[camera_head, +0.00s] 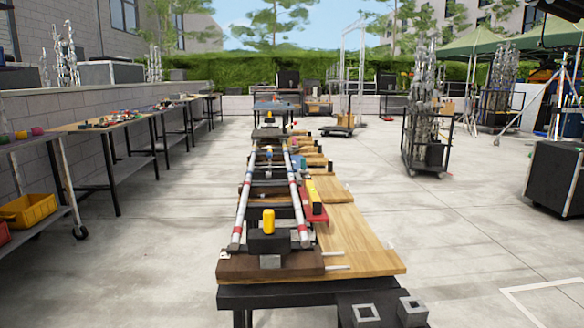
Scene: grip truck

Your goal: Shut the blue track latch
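A model track with two pale rails (241,207) and dark crossties runs away from me along a long work table (357,240). The rails carry red bands. A small bluish spot (270,155) shows between the rails toward the far end; it is too small to tell whether it is the blue latch or whether it is open or shut. A yellow upright piece (268,221) stands on a dark block (268,242) at the near end of the track. Neither of my grippers is in view.
A red piece (314,214) with a black and yellow upright part (317,198) sits right of the track. Side tables (90,126) line the left wall. A wheeled rack (428,138) and a black case (555,178) stand right. Open concrete floor lies on both sides.

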